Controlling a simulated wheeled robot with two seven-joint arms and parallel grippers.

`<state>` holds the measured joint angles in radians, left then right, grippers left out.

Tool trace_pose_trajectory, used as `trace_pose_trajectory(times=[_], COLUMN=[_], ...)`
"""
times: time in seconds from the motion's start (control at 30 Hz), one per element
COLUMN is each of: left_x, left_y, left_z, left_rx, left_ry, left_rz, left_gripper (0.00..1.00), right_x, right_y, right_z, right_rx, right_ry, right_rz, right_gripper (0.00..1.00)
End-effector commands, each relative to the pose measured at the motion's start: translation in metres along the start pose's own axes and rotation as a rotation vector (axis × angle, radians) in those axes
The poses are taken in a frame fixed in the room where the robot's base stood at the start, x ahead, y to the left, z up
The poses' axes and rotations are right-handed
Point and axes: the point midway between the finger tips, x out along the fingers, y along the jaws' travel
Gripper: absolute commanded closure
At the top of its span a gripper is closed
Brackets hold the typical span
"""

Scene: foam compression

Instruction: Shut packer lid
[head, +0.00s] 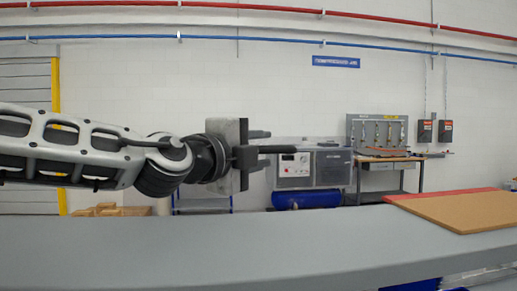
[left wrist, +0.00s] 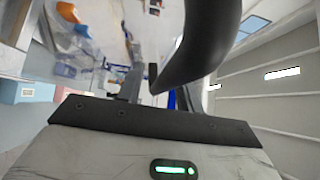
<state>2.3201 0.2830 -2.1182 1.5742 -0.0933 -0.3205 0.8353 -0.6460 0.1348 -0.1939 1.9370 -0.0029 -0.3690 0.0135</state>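My left gripper (head: 308,148) reaches in from the left at mid-height in the head view, above and beyond a long grey surface (head: 180,255). Its dark fingers point right and nothing is seen held. In the left wrist view, dark finger parts (left wrist: 150,82) rise beyond the mounting plate, but their gap is unclear. I cannot make out a packer or its lid for certain in either view. The grey surface crosses the bottom of the head view; I cannot tell whether it belongs to the packer. My right gripper is not in view.
A brown board with a red part (head: 465,208) lies at the right end of the grey surface. A workbench (head: 390,165), a compressor with a blue tank (head: 306,198) and cardboard boxes (head: 108,210) stand farther back. The grey surface's left and middle are bare.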

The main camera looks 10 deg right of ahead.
Motion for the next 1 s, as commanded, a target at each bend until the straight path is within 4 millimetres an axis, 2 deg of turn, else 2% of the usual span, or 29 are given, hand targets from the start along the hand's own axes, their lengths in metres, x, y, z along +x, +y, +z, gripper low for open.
trace_pose_trajectory(times=[0.03,0.13,0.17,0.37,0.7,1.0], left_x=[0.0,0.0,0.0,0.003,0.045,0.058], left_y=[0.0,0.0,0.0,0.0,0.01,0.014], left_z=[0.0,0.0,0.0,0.002,0.045,0.058], left_rx=[0.0,0.0,0.0,-0.002,-0.038,-0.087], left_ry=[0.0,0.0,0.0,0.0,-0.007,0.0], left_rz=[0.0,0.0,0.0,0.0,0.044,0.088], left_gripper=[0.7,0.97,1.0,1.0,1.0,1.0], right_x=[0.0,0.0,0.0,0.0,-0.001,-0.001], right_y=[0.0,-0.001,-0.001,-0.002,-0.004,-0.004], right_z=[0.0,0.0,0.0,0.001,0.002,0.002], right_rx=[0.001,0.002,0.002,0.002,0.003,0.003], right_ry=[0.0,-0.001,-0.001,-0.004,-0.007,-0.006], right_rz=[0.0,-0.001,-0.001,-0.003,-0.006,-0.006], right_gripper=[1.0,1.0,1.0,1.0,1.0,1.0])
